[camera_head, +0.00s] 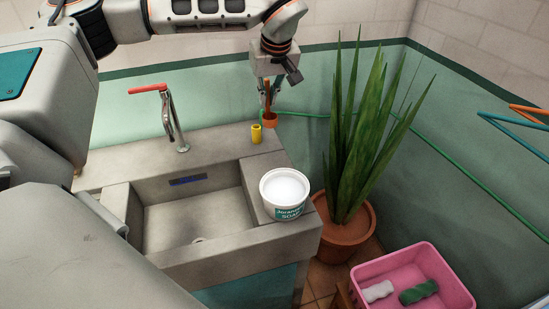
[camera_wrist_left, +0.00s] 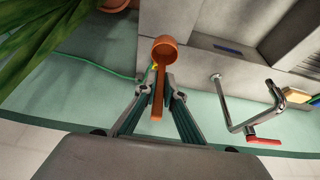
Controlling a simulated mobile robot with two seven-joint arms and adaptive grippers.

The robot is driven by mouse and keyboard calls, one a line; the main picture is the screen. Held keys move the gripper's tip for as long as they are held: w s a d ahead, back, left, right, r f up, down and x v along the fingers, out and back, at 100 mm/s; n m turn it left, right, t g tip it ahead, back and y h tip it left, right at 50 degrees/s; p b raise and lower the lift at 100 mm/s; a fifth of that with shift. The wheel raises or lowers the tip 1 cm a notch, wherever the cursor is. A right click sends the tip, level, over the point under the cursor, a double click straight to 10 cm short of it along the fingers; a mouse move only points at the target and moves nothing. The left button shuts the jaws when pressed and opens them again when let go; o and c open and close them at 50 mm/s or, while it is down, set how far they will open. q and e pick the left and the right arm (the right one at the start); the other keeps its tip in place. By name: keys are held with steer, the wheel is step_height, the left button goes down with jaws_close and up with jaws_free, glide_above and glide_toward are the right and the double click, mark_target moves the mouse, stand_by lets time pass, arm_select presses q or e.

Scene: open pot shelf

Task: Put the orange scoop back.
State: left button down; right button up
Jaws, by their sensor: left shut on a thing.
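The orange scoop (camera_head: 270,118) hangs from my left gripper (camera_head: 275,88), its cup low and its handle up between the fingers. In the left wrist view the scoop's cup (camera_wrist_left: 165,48) lies beyond the fingertips, and my left gripper (camera_wrist_left: 158,88) is shut on the handle. The scoop is near the back right corner of the sink counter, by the wall; I cannot tell its exact height. A white tub with a soap label (camera_head: 285,190) stands on the counter's right front part, apart from the scoop. My right gripper is not in view.
A yellow cup (camera_head: 256,134) stands at the counter's back edge, close to the scoop. A red-handled tap (camera_head: 172,120) stands behind the sink basin (camera_head: 195,215). A potted plant (camera_head: 348,150) rises on the right. A pink crate (camera_head: 452,277) sits lower right. A green hose (camera_head: 433,150) runs along the wall.

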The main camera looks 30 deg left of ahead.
arm_select(q)
step_height(320, 180, down, 19)
steer(key=shift+s+r, duration=0.1)
steer(key=shift+s, duration=0.05)
stand_by(0.4)
steer(key=c, duration=2.1)
jaws_free()
steer(key=shift+c, duration=0.2)
steer(key=v, duration=1.2)
